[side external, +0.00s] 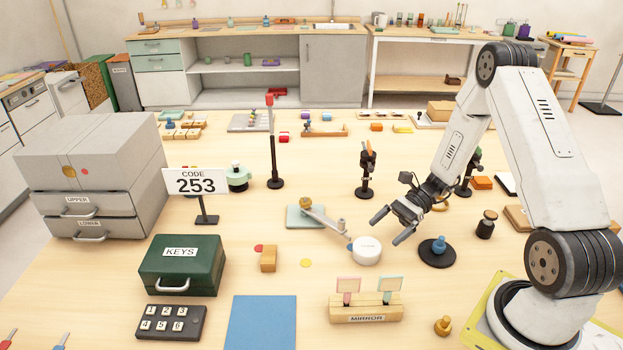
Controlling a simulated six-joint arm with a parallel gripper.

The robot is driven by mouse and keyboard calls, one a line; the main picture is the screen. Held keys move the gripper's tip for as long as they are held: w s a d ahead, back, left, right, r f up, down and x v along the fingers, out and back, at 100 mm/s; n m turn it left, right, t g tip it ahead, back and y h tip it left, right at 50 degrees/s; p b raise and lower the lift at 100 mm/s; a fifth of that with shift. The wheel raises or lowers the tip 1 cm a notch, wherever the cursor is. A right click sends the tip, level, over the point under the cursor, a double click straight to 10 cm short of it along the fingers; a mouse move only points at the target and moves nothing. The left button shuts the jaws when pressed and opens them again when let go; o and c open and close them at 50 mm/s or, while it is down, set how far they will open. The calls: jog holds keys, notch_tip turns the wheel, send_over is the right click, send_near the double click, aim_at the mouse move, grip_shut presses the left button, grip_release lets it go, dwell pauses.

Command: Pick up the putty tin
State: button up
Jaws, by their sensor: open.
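A black disc with a blue knob (439,243) stands right of the tin. A wooden MIRROR block (366,308) is in front. A green KEYS box (182,265) and CODE sign (196,182) stand left. A dark jar (486,224) is right of my gripper.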

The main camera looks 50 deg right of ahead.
aim_at(363, 248)
jog(key=shift+x, duration=1.15)
jog(key=shift+r+x, duration=0.1)
jog(key=shift+x, duration=1.2)
jog(key=shift+r+x, duration=0.15)
jog(key=shift+x, duration=1.15)
jog(key=c, duration=1)
jog(key=shift+r, duration=0.15)
